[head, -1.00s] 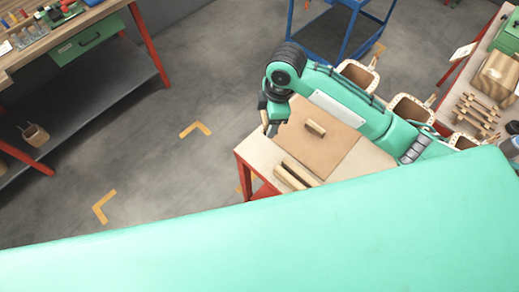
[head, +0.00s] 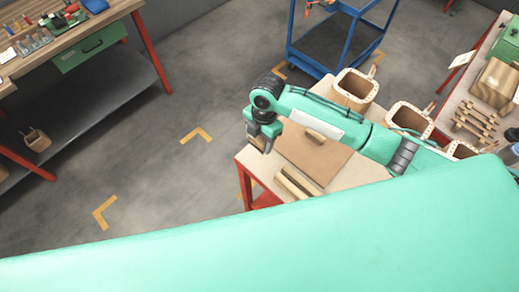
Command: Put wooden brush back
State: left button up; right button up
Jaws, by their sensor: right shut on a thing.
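My right gripper (head: 265,146) is at the far left part of the small wooden-topped table (head: 365,172), its fingers pointing down. It is shut on a small light wooden piece (head: 256,143), mostly hidden by the fingers; it looks like the wooden brush, but is too small to be sure. My left gripper is not in view.
Two wooden bars (head: 296,184) lie near the table's front edge. Wooden bins (head: 355,88) stand behind my right arm. A blue cart (head: 335,45) is at the back. A workbench (head: 70,40) is at the upper left. The floor between is clear.

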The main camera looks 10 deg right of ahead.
aim_at(258, 158)
notch_tip(258, 158, down, 8)
jog(key=shift+r+p, duration=0.2)
jog(key=shift+p, duration=0.4)
jog(key=shift+f, duration=0.35)
jog(key=o, duration=1)
jog(key=shift+f, duration=0.1)
jog(key=r, duration=0.4)
jog(key=d+r+b, duration=0.1)
jog(key=r, duration=0.3)
jog(key=w+r+b, duration=0.1)
jog(key=r, duration=0.3)
jog(key=shift+d, duration=0.25)
